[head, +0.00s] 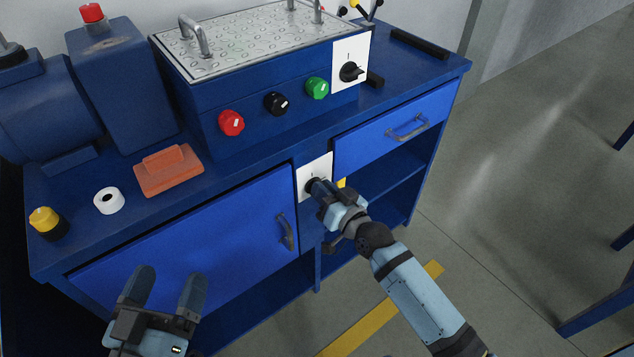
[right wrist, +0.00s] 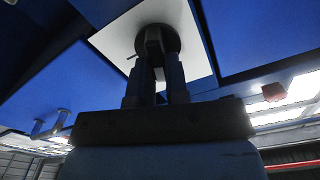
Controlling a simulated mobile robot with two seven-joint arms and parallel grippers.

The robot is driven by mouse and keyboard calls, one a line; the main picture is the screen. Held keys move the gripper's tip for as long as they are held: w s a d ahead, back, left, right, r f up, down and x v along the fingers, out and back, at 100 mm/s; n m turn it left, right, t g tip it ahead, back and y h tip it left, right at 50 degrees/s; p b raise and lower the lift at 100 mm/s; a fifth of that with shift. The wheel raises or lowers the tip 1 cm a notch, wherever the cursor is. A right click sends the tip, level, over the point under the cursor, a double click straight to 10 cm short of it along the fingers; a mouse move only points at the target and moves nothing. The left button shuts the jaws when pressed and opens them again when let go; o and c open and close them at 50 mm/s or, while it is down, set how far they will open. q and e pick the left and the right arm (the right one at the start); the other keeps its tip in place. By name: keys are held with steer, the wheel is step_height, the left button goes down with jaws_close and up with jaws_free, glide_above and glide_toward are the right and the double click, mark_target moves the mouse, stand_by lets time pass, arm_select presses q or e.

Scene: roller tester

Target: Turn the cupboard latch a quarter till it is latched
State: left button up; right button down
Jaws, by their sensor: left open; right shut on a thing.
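The cupboard latch is a dark round knob on a white plate (head: 305,176), between the cupboard door and the drawer. In the right wrist view the latch (right wrist: 156,38) shows at the top centre on its white plate. My right gripper (head: 315,186) is shut on the latch's grip and hides most of it in the head view. The latch's exact angle cannot be told. The blue cupboard door (head: 200,235) with its grey handle (head: 286,232) looks closed, left of the latch. My left gripper (head: 165,285) is open and empty, in front of the door's lower left.
On the bench stand an orange block (head: 168,171), a white roll (head: 109,201), a yellow-topped button (head: 45,222) and a panel with red (head: 231,123), black and green knobs. A drawer handle (head: 408,129) juts out at right.

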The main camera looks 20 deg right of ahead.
steer(key=shift+d+f+m, duration=0.1)
steer(key=shift+m, duration=1)
steer(key=shift+p, duration=0.35)
steer(key=m, duration=0.4)
steer(key=m+p, duration=0.1)
steer(key=m, duration=0.1)
steer(key=shift+w+d+f, duration=0.1)
steer(key=shift+d+f, duration=0.1)
steer(key=shift+f, duration=0.05)
steer(key=shift+m, duration=1)
steer(key=c, duration=1.4)
jaws_free()
steer(key=shift+f+m, duration=0.1)
steer(key=shift+m, duration=0.2)
steer(key=o, duration=0.6)
